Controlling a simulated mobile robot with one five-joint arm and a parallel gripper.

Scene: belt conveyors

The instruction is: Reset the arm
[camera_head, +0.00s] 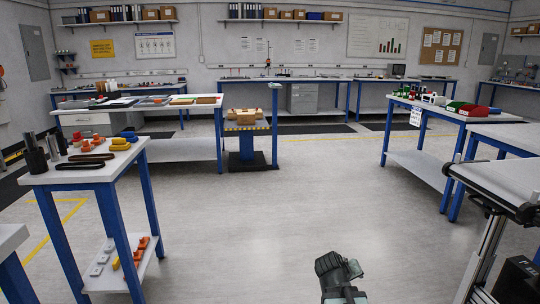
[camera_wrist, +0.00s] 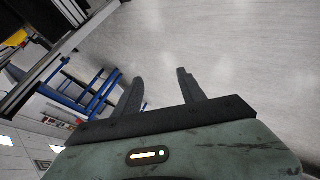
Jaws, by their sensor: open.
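My gripper (camera_wrist: 161,92) shows in the wrist view with its two dark fingers apart and only bare grey floor between them. In the head view my arm's dark end (camera_head: 339,276) is at the bottom, a little right of the middle, over open floor. It touches nothing that I can see. The fingertips are not clear in the head view.
A table (camera_head: 95,171) with dark cylinders and colored parts stands at left. A belt conveyor (camera_head: 500,180) is at right, near my arm. A table (camera_head: 440,106) with red and green items stands behind it. The floor in the middle (camera_head: 290,200) is clear.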

